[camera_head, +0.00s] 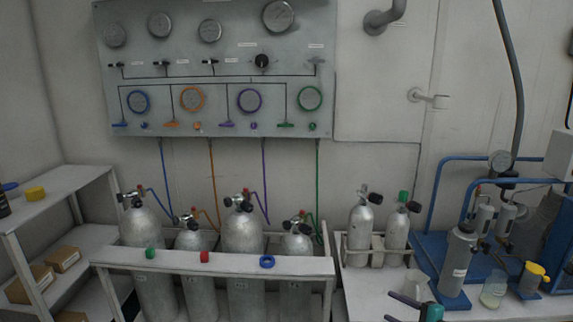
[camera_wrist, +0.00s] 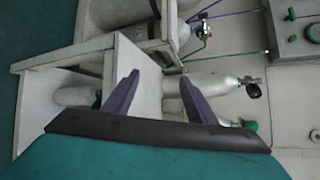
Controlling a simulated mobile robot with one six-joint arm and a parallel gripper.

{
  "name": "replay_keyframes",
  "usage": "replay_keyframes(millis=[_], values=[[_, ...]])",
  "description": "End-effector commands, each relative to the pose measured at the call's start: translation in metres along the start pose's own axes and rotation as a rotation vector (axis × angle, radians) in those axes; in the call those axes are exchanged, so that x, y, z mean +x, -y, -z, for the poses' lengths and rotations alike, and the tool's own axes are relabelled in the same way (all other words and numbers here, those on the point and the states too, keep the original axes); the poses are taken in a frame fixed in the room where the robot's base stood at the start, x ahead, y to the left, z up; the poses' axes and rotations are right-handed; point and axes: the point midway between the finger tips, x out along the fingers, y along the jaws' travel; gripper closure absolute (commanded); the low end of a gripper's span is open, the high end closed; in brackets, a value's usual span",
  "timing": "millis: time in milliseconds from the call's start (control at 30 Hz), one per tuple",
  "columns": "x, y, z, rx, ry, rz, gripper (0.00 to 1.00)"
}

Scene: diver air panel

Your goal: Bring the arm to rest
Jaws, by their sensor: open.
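My gripper (camera_head: 408,302) shows at the bottom edge of the head view, right of centre, in front of the white bench. In the wrist view my gripper (camera_wrist: 160,92) has its two purple fingers spread apart, with nothing between them. The wrist view is turned on its side. The fingers are apart from the cylinders and from the bench. Most of my arm is out of the head view.
A rack (camera_head: 215,262) holds several grey cylinders with coloured hoses up to the gauge panel (camera_head: 225,75). Two small cylinders (camera_head: 361,235) stand in a holder on the bench (camera_head: 375,300). A taller grey cylinder (camera_head: 457,262), a glass jar (camera_head: 494,290) and blue equipment (camera_head: 435,245) stand at right.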

Motion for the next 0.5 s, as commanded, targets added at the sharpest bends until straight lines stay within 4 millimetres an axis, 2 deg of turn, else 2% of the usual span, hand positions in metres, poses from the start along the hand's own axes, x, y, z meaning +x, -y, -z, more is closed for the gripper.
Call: replay_keyframes(millis=[33,200,333,500], values=[[0.013,-0.008,-0.018,-0.002,0.029,-0.039,0.48],[0.045,-0.053,-0.067,-0.021,0.111,-0.172,0.48],[0.063,-0.091,-0.106,-0.046,0.176,-0.281,0.48],[0.073,-0.144,-0.158,-0.092,0.263,-0.435,0.48]])
